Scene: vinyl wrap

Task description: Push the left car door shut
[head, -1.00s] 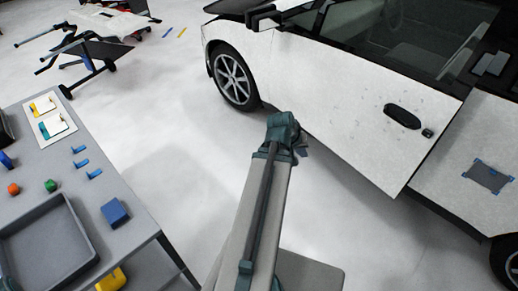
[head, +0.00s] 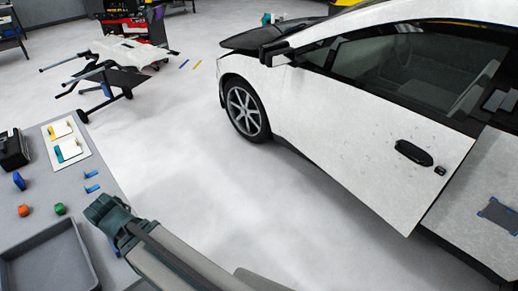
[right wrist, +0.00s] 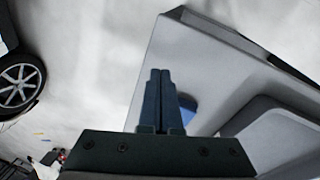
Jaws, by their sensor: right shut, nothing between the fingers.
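The white left car door (head: 350,135) is on the right in the head view, with a black handle (head: 413,153). Its rear edge stands out from the body panel behind it, so it is ajar. My right gripper (right wrist: 160,98) shows in the right wrist view, its two fingers together and empty. It is over or beside the grey worktable, apart from the door. In the head view my arm crosses the lower left, away from the door; its fingertips are not clear there. My left gripper is not in view.
The grey worktable (head: 93,200) on the left holds a tray (head: 45,262), small coloured blocks and a white board (head: 66,147). A blue block (right wrist: 188,108) shows behind my fingers. A stand with a white panel (head: 130,52) is at the back. Floor between table and car is clear.

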